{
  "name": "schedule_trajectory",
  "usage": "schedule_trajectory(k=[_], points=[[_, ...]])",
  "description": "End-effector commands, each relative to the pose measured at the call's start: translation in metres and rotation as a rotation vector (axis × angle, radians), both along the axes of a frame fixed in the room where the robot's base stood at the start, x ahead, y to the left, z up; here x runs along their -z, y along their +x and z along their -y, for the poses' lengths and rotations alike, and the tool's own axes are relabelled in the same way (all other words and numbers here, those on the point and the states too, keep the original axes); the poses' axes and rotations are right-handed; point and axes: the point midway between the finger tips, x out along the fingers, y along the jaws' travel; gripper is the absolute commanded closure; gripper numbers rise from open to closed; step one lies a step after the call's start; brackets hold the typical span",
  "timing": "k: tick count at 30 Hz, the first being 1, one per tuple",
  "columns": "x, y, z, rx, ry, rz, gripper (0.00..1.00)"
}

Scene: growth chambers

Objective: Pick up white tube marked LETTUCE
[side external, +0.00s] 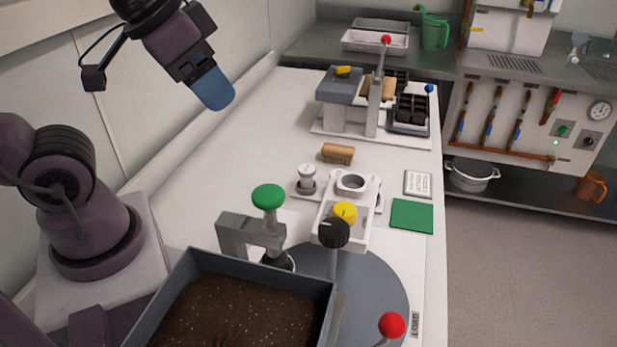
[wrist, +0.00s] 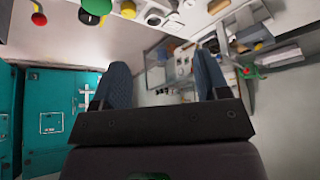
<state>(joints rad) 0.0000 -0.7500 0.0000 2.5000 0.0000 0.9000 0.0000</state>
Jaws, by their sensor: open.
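A small white cylinder (side external: 306,174) stands on a pale base in the middle of the bench in the side external view. It may be the white tube, but I can read no LETTUCE marking. My gripper (side external: 219,98) is high above the bench's left side, well apart from everything on it. In the side view its blue fingers overlap. In the wrist view, my gripper's two fingers (wrist: 160,68) stand wide apart with nothing held between them. The white cylinder cannot be told for sure in the wrist view.
A white ring-shaped holder (side external: 351,181), brown cylinder (side external: 337,153) and green mat (side external: 412,216) lie nearby. A green-knobbed post (side external: 268,197), black knob (side external: 334,233) and soil tray (side external: 190,262) stand in front. A lever press (side external: 375,105) stands behind. The bench's left side is clear.

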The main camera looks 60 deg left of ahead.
Motion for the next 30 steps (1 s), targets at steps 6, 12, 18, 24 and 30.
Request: schedule_trajectory(k=[6,12,18,24,30], points=[[0.000,0.000,0.000,0.000,0.000,0.000,0.32],[0.000,0.000,0.000,0.000,0.000,0.000,0.44],[0.000,0.000,0.001,0.007,0.000,-0.001,0.44],[0.026,0.011,0.009,0.047,-0.019,-0.145,0.44],[0.068,0.047,0.007,-0.019,-0.056,-0.342,0.44]])
